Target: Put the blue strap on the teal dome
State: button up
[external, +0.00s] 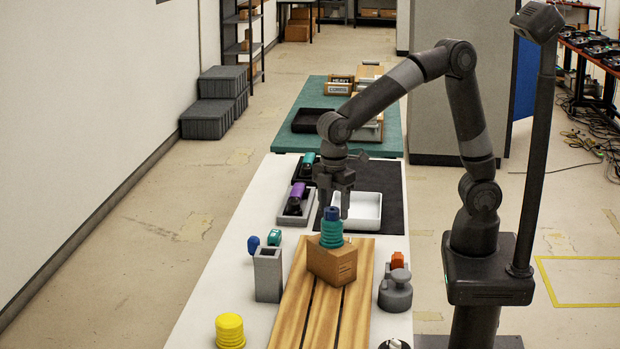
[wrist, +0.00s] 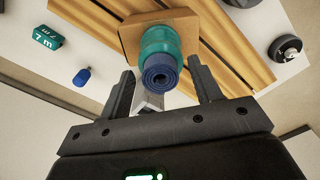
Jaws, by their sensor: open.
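The blue strap (external: 331,213) is a rolled coil that sits on top of the ribbed teal dome (external: 331,236). The dome stands on a cardboard box (external: 333,264) on the slatted wooden board. In the wrist view the strap (wrist: 159,76) shows its spiral end toward the camera, with the teal dome (wrist: 160,40) behind it. My gripper (external: 334,206) is open, just above the strap. In the wrist view its fingers (wrist: 161,72) appear on both sides of the strap, with gaps; I see no contact.
A grey square holder (external: 268,276), a blue piece (external: 253,245) and a teal piece (external: 274,237) stand left of the wooden board (external: 295,315). A yellow stack (external: 229,331) is at front left. Grey weights (external: 396,294) are right. A white tray (external: 365,210) lies behind.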

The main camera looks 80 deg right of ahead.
aim_at(333, 209)
notch_tip(333, 209, up, 12)
jog(key=s+d+f+m+t, duration=0.2)
jog(key=s+d+m, duration=0.3)
jog(key=s+d, duration=0.4)
jog(key=s+d+f+m+t, duration=0.2)
jog(key=s+d+m, duration=0.3)
jog(key=s+d, duration=0.4)
jog(key=d+t, duration=0.1)
jog(key=d, duration=0.3)
jog(key=shift+s+d+f+m+t, duration=0.2)
jog(key=shift+d+m+t, duration=0.1)
jog(key=shift+d, duration=0.1)
